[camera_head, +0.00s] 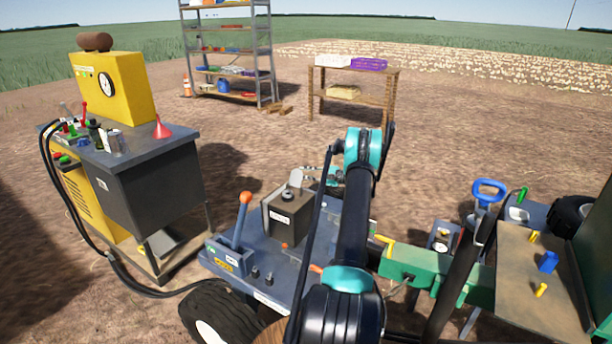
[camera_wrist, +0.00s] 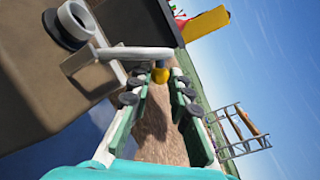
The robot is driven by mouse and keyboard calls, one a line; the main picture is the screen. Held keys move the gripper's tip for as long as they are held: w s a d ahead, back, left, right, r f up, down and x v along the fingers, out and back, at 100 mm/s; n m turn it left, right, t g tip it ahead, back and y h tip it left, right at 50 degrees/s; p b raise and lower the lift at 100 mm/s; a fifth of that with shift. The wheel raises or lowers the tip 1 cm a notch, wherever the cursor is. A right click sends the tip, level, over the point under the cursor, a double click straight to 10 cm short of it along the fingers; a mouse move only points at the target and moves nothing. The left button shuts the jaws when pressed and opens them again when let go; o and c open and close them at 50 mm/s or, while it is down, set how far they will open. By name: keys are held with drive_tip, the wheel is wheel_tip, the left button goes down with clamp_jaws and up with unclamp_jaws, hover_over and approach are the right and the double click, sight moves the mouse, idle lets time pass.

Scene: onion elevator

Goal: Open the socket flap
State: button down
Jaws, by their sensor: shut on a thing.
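A dark box (camera_head: 290,215) stands on the blue-grey machine deck in the head view, with a light grey piece (camera_head: 296,178), apparently the socket flap, at its upper edge. In the wrist view the box (camera_wrist: 35,95) fills the left, with a round grey socket-like ring (camera_wrist: 76,22) and a grey bar (camera_wrist: 130,52) reaching right. In the head view my arm partly hides my gripper (camera_head: 328,178).
An orange-knobbed lever (camera_head: 242,215) stands left of the box on the deck. A green beam (camera_head: 425,275) lies right of my arm. A dark workbench (camera_head: 150,170) with a yellow machine stands left. Shelves (camera_head: 228,50) and a wooden table (camera_head: 353,82) stand behind on open dirt.

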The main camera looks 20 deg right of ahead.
drive_tip(key=shift+s+a+r, duration=0.25)
drive_tip(key=shift+r, duration=0.2)
drive_tip(key=c, duration=1.4)
unclamp_jaws()
drive_tip(key=v, duration=1.2)
